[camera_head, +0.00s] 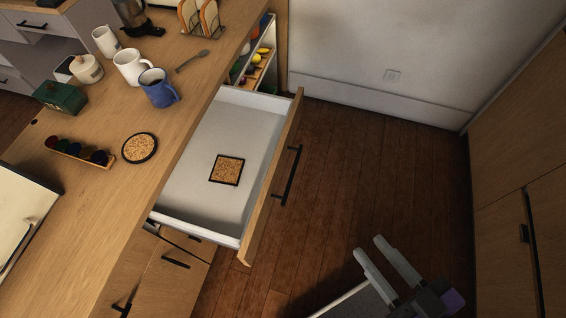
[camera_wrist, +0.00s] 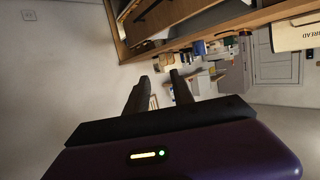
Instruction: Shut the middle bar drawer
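The bar drawer (camera_head: 205,130) is pulled far out from under the wooden counter in the head view. It has a white inside, a wooden front (camera_head: 272,180) and a black bar handle (camera_head: 287,176). A square cork coaster (camera_head: 227,169) with a dark edge lies on its floor. My gripper (camera_head: 369,246) is to the lower right of the drawer front, apart from the handle. Its two fingers are spread with nothing between them. The fingers also show in the wrist view (camera_wrist: 160,88), with wooden cabinet parts above them.
The counter (camera_head: 105,185) carries mugs, a round coaster (camera_head: 139,148), a green box (camera_head: 60,97) and a toast rack. A compartment with fruit (camera_head: 262,58) stands open beyond the drawer. Wooden cabinets (camera_head: 520,150) stand at right. The floor between (camera_head: 370,160) is clear.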

